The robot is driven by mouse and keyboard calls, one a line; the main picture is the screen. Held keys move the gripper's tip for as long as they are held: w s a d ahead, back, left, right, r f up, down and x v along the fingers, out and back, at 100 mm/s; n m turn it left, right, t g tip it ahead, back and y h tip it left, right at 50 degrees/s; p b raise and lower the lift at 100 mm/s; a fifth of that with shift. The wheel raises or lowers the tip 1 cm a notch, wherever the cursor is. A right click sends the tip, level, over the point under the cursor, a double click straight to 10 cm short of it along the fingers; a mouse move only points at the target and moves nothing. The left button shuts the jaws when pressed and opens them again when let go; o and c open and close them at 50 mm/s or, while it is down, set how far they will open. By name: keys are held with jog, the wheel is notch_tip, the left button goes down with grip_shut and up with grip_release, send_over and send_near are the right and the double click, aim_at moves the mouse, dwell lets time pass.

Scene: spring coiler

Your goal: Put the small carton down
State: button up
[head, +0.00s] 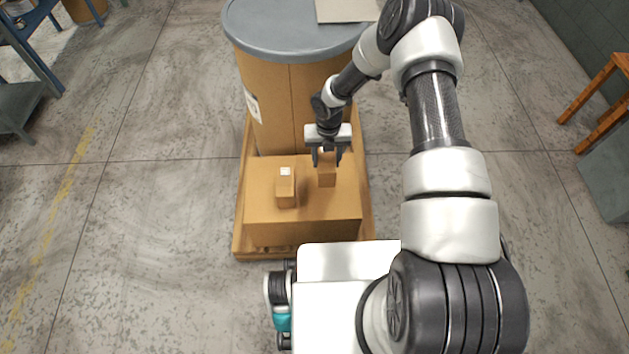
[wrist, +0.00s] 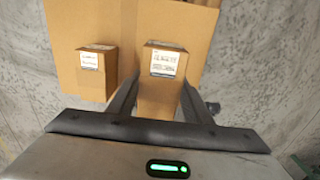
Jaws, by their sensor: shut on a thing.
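The small carton (head: 327,174) is a brown box with a white label, and it is between the fingers of my gripper (head: 326,158). In the wrist view the carton (wrist: 163,82) sits between the two dark fingers of my gripper (wrist: 160,98), which is shut on it. The carton is over the top of a large brown box (head: 262,219). I cannot tell whether its underside touches that box. A second small carton (head: 285,190) with a white label stands on the large box to the left; it also shows in the wrist view (wrist: 97,72).
A tall brown drum with a grey lid (head: 265,25) stands right behind the large box. Both rest on a wooden pallet (head: 240,235). The large box top has bare room at its left and front right. Blue metal furniture (head: 30,55) is far left, and a wooden stool (head: 600,90) is far right.

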notch_tip(320, 180, down, 7)
jog(key=shift+f+b, duration=0.2)
jog(key=shift+b, duration=0.55)
jog(key=shift+f, duration=0.1)
jog(key=o, duration=1.5)
